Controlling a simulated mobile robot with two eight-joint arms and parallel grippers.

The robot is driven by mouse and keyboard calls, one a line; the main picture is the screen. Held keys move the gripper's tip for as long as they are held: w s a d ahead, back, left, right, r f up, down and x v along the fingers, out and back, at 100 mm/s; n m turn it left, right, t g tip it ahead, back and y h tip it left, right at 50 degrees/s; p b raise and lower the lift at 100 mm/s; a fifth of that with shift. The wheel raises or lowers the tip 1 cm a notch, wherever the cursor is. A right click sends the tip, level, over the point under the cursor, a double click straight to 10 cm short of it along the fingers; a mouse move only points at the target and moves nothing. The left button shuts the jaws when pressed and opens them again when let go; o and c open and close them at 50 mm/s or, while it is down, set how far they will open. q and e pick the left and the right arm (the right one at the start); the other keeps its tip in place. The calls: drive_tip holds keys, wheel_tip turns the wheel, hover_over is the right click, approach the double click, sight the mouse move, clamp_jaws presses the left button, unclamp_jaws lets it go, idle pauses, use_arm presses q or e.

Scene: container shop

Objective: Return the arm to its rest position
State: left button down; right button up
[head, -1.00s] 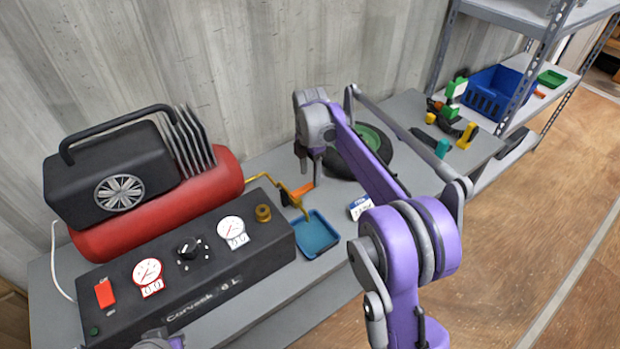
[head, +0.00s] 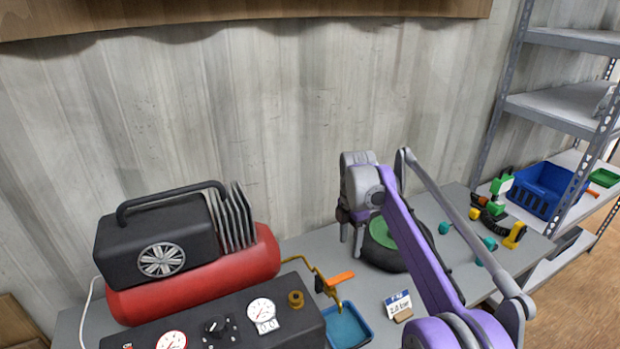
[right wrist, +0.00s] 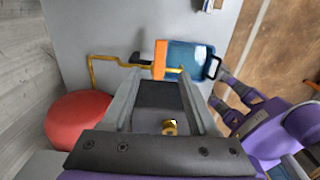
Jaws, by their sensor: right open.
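My right gripper (head: 352,238) is open and empty. It hangs above the bench, in front of the left side of the black tyre with a green hub (head: 384,232). The orange valve handle (head: 340,278) on the bent yellow pipe (head: 322,277) lies below it, apart from its fingers. In the right wrist view, the open fingers (right wrist: 164,88) have nothing between them close up. The orange handle (right wrist: 160,60) and blue tray (right wrist: 185,55) lie beyond the fingertips. My purple right arm (head: 420,250) reaches in from the lower right. My left gripper is not in view.
A red compressor (head: 190,290) and black gauge console (head: 290,325) stand at the left. The blue tray (head: 348,328) and a small price card (head: 398,303) are on the bench. Metal shelving (head: 507,110) with a blue crate (head: 552,190) stands at the right. The wall is close behind.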

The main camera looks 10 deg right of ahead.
drive_tip(key=s+a+m+t, duration=0.2)
drive_tip(key=s+m+t, duration=0.1)
drive_tip(key=s+m, duration=1.05)
drive_tip(key=s+f+m+t, duration=0.1)
drive_tip(key=s+f+m, duration=0.3)
drive_tip(key=s, duration=0.5)
drive_tip(key=s+a+f+m+t, duration=0.1)
drive_tip(key=s+f+m, duration=0.3)
drive_tip(key=s, duration=0.5)
drive_tip(key=shift+s+a+f+t, duration=0.15)
drive_tip(key=shift+a+f+t, duration=0.15)
drive_tip(key=shift+f, duration=0.5)
